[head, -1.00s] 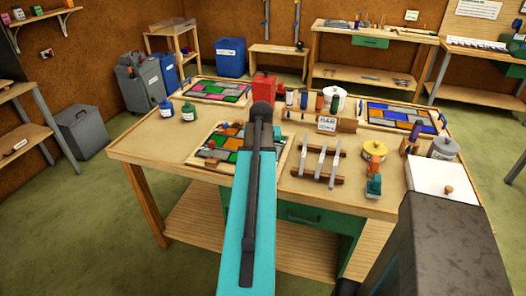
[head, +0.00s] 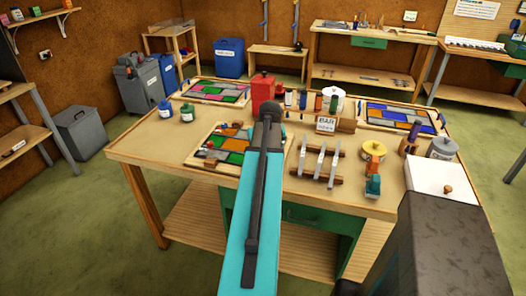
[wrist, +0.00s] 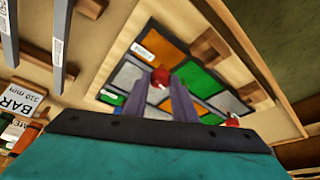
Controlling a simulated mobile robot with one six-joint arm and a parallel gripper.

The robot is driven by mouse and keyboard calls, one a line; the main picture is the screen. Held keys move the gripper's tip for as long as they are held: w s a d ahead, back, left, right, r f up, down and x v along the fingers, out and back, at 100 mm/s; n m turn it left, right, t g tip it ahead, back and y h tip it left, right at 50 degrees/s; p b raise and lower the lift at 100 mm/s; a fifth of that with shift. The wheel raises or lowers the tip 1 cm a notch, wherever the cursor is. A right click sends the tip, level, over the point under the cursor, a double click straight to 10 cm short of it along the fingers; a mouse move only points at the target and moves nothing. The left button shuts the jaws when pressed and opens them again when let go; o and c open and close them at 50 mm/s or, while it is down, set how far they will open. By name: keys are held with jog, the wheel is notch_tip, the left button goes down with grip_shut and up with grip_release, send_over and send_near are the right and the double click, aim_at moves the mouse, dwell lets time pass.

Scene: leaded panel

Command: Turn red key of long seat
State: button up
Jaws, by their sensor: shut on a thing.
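The leaded panel (head: 222,150) with coloured glass lies in a wooden frame on the bench, partly hidden by my teal arm in the head view. In the wrist view the panel (wrist: 187,82) shows orange, green and grey panes. My gripper (wrist: 160,88) reaches over it, its two grey fingers shut on a red key (wrist: 160,76). The fingers hide part of the key's base. A second red key (wrist: 233,121) stands to the right, near the panel's edge. I cannot tell how far the held key is turned. The head view hides my fingertips.
A rack of grey bars (head: 318,163) stands right of the panel, with a BAR sign (head: 326,124) behind. A red can (head: 262,90), a yellow tin (head: 375,148) and other panels are around. Wooden blocks (wrist: 208,46) border the panel.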

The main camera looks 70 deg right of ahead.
jog(key=o, duration=1)
jog(key=shift+o, duration=0.2)
jog(key=shift+r, duration=0.15)
jog(key=b+v, duration=0.2)
jog(key=v, duration=1.1)
jog(key=shift+r, duration=0.2)
jog(key=shift+a, duration=0.1)
